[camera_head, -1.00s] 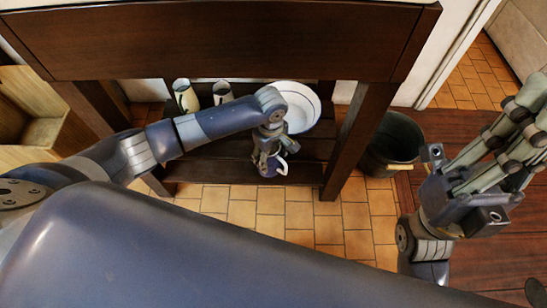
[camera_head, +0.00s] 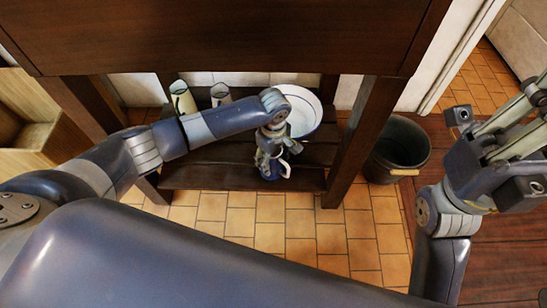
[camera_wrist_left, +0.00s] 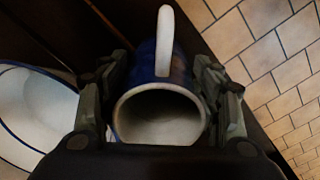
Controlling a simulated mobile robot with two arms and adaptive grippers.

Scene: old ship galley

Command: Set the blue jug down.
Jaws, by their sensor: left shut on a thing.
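The blue jug (camera_head: 267,171) with a white handle is at the front edge of the low slatted shelf (camera_head: 215,178) under the table. I cannot tell whether its base touches the shelf. My left gripper (camera_head: 270,147) is shut on the jug from above. In the left wrist view the jug's white open mouth (camera_wrist_left: 160,117) sits between the two fingers, with the handle pointing to the top of the picture. My right gripper (camera_head: 490,152) is empty and open at the right, away from the shelf.
A white plate or bowl with a blue rim (camera_head: 301,103) is on the shelf behind the jug. A dark bucket (camera_head: 398,149) stands on the floor right of the table leg (camera_head: 361,137). The dark tabletop edge overhangs the shelf.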

